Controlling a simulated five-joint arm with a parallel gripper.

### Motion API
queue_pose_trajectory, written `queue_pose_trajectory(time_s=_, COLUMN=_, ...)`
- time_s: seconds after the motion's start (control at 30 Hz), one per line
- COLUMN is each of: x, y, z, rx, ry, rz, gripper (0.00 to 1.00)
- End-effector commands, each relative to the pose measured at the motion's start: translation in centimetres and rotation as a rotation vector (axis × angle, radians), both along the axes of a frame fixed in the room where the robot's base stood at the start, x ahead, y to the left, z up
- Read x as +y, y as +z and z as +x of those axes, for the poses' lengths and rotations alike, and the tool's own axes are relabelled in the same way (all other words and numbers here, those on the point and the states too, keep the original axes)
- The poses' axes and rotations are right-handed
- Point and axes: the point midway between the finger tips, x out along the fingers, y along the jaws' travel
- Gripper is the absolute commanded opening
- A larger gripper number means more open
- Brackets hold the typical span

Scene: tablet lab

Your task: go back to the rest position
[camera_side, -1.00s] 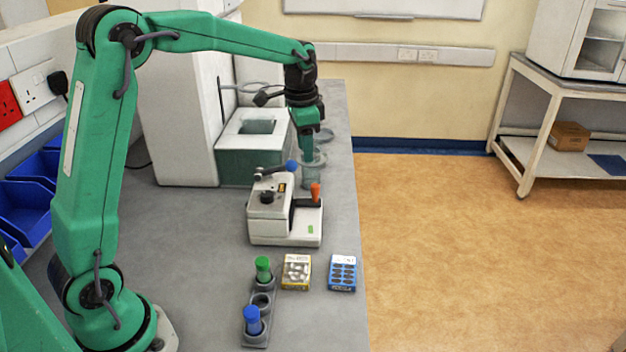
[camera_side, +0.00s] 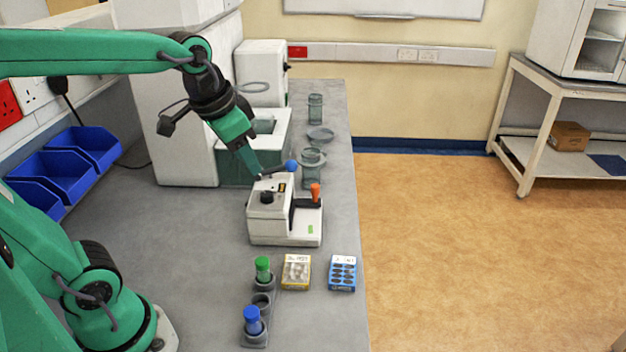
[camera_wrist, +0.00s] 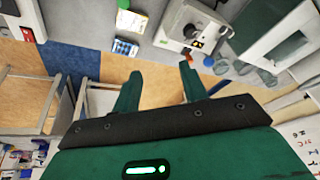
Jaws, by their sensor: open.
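My gripper (camera_side: 254,165) is in the air above the bench, at the back left of the white tablet machine (camera_side: 270,226) in the side view. Its fingers slant down to the right, and their tips overlap the machine's lever in the picture. In the wrist view my gripper (camera_wrist: 158,82) shows two green fingers spread apart with nothing between them. The tablet machine (camera_wrist: 190,28) appears beyond them at the top. It has a blue knob and an orange handle.
A grey rack (camera_side: 256,341) holds a green-capped and a blue-capped tube. A yellow box (camera_side: 296,272) and a blue blister pack (camera_side: 342,273) lie nearby. Clear jars (camera_side: 312,170) stand behind the machine. Blue bins (camera_side: 65,175) line the left wall.

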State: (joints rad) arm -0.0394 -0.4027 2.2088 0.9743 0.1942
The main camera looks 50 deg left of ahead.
Motion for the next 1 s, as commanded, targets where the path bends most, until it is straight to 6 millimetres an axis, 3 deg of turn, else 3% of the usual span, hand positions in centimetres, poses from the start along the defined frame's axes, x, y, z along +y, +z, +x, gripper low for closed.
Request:
queue_pose_trajectory(time_s=0.2, x=-0.7, y=-0.8, z=-4.0, rx=-0.067, ry=0.064, rz=-0.033, gripper=0.43)
queue_pose_trajectory(time_s=0.4, x=-1.0, y=-1.9, z=-6.6, rx=-0.111, ry=0.113, rz=-0.062, gripper=0.43)
queue_pose_trajectory(time_s=0.6, x=-1.2, y=-2.5, z=-7.7, rx=-0.131, ry=0.135, rz=-0.077, gripper=0.43)
queue_pose_trajectory(time_s=1.0, x=-1.2, y=-2.6, z=-7.8, rx=-0.132, ry=0.138, rz=-0.079, gripper=0.43)
